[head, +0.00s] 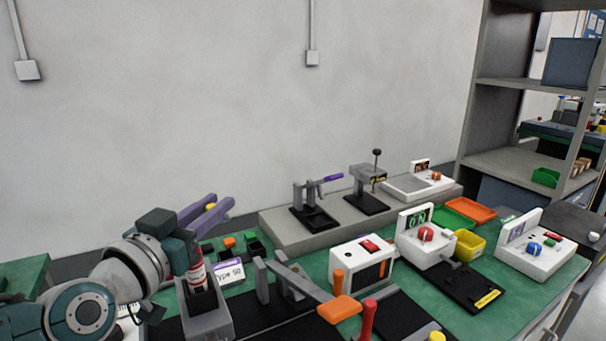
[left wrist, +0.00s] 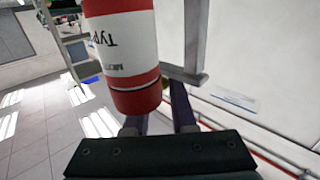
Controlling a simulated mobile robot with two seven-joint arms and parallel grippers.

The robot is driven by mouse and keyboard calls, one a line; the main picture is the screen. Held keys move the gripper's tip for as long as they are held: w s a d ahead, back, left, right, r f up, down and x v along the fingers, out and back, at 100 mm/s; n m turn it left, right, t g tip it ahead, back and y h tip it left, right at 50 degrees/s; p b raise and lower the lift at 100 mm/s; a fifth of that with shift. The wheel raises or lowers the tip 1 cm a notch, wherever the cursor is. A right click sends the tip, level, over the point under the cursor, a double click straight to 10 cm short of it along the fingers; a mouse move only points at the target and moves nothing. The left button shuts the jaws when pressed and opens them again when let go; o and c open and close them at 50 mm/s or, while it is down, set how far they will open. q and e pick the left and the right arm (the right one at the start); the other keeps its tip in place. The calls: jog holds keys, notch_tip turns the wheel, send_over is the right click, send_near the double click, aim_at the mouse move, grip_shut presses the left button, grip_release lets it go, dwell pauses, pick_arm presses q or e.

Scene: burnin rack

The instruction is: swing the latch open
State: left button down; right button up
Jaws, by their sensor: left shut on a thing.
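My left gripper (head: 207,209) reaches in from the left with its two purple fingers around a small yellow piece, which looks like a knob. In the left wrist view the fingers (left wrist: 158,118) are partly hidden by a red and white cylinder. That cylinder (head: 196,272) stands upright in a grey holder (head: 208,322), in front of my gripper; its label also shows in the left wrist view (left wrist: 124,45). What the yellow piece is attached to is hidden, so I cannot tell the latch's position. My right gripper is out of view.
A clamp with an orange handle (head: 340,309) and a red handle (head: 367,320) stand to the right. A white box (head: 350,266), white devices (head: 425,240) and a yellow bin (head: 468,246) are farther right. A purple-handled clamp (head: 333,177) is on the grey ledge (head: 273,232).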

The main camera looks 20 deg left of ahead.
pick_arm(q)
jog(key=shift+w+r+n+y, duration=0.1)
jog(key=shift+r+n+y, duration=0.15)
jog(key=shift+y, duration=0.25)
jog(key=shift+a+f, duration=0.1)
jog(key=shift+f, duration=0.05)
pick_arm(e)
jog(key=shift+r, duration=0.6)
pick_arm(q)
jog(key=c, duration=0.8)
grip_release()
jog(key=shift+f, duration=0.1)
jog(key=shift+o, duration=0.2)
jog(key=s, duration=0.3)
jog(key=s+p, duration=0.1)
jog(key=s, duration=0.1)
jog(key=s+d+p, duration=0.1)
jog(key=s, duration=0.2)
jog(key=shift+s, duration=1)
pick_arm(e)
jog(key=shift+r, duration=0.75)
